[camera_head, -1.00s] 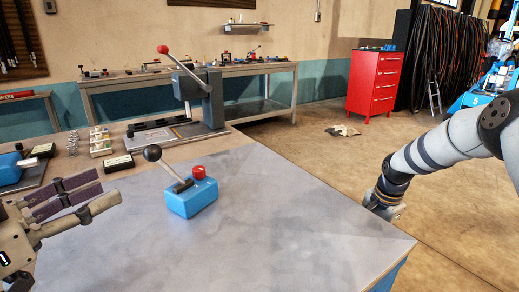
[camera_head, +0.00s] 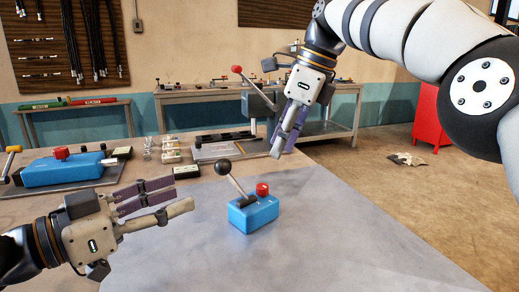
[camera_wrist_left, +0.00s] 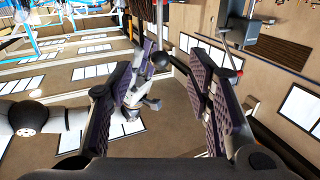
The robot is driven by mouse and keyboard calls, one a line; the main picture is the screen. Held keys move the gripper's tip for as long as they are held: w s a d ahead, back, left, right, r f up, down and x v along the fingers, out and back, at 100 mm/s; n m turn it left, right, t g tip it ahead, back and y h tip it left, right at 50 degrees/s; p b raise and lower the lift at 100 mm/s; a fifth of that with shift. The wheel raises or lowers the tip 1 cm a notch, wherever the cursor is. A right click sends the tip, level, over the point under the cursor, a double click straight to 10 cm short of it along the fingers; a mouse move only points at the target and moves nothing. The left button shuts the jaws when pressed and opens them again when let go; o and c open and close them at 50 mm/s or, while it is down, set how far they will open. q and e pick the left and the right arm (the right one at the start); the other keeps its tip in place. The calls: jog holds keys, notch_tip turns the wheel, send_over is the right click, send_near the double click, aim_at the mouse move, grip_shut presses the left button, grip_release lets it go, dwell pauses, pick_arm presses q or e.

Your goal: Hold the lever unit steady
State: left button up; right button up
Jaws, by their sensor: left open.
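The lever unit (camera_head: 253,214) is a blue box on the grey table top. It has a red button (camera_head: 262,189) and a tilted lever with a black ball knob (camera_head: 223,168). My left gripper (camera_head: 182,192) is open and empty, to the left of the unit and apart from it. In the left wrist view the black knob (camera_wrist_left: 161,59) shows beyond the gap between the open fingers (camera_wrist_left: 168,85). My right gripper (camera_head: 291,143) hangs pointing down, above and behind the unit. Its fingers overlap in the head view, so their opening is unclear.
A grey lever press with a red knob (camera_head: 237,69) stands behind the unit. Another blue box (camera_head: 68,168) and several small parts lie at the left and back of the table. The table top right of the unit is clear.

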aim_at(229, 176)
pick_arm(q)
jog(key=x, duration=1.1)
jog(key=shift+w+d, duration=0.25)
jog(key=shift+d, duration=0.05)
grip_shut()
dwell(0.9)
